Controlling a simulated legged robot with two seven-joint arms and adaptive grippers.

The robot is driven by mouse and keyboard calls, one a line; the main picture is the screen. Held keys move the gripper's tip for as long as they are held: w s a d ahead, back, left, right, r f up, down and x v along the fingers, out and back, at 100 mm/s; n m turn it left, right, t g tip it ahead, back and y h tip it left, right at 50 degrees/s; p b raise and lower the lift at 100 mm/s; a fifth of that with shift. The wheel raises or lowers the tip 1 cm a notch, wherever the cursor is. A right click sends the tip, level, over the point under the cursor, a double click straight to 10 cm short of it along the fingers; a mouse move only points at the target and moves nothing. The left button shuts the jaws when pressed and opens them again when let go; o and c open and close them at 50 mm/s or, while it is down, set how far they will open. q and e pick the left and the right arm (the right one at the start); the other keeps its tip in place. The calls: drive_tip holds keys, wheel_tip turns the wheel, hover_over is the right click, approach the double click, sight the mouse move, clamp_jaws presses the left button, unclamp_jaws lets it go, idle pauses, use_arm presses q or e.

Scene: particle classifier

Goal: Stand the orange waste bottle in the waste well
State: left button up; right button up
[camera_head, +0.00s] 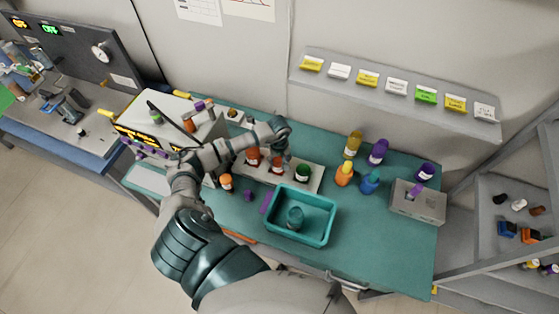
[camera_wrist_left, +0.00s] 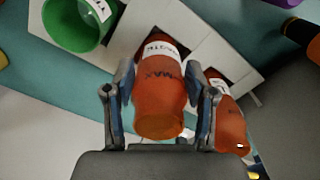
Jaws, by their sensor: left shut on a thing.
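My left gripper (camera_head: 279,153) is over the white rack (camera_head: 318,181). In the left wrist view its fingers (camera_wrist_left: 160,105) are shut on an orange bottle (camera_wrist_left: 158,95) with a white label and dark "MAX" lettering. The bottle's far end is against the rack; I cannot tell whether it sits in a well. In the head view this bottle (camera_head: 277,167) shows below the gripper. Another orange-red bottle (camera_head: 253,158) is beside it in the rack, also in the wrist view (camera_wrist_left: 230,125). A green container (camera_head: 302,173) is at the rack's right end.
A teal bin (camera_head: 330,215) with a teal item in it stands in front of the rack. A small orange bottle (camera_head: 226,182) stands left. Yellow, purple, orange and blue bottles stand right of the rack, near a grey box (camera_head: 418,207). The teal table's front right is clear.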

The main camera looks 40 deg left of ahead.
use_arm(q)
drive_tip(key=o, duration=1.1)
drive_tip(key=shift+a+f, duration=0.1)
drive_tip(key=shift+a, duration=0.05)
drive_tip(key=o, duration=0.4)
drive_tip(key=shift+a, duration=0.1)
drive_tip(key=shift+o, duration=0.2)
wheel_tip(320, 180, up, 11)
drive_tip(key=shift+r+b, duration=0.15)
drive_tip(key=shift+b, duration=1.05)
drive_tip(key=shift+r, duration=0.5)
use_arm(e)
drive_tip(key=shift+s+a+f, duration=0.1)
drive_tip(key=shift+a+f, duration=0.1)
drive_tip(key=shift+f, duration=0.45)
drive_tip(key=shift+s+a+f, duration=0.1)
drive_tip(key=shift+a+f, duration=0.1)
drive_tip(key=shift+f, duration=0.4)
use_arm(q)
drive_tip(key=shift+f, duration=0.1)
use_arm(e)
drive_tip(key=shift+a, duration=0.15)
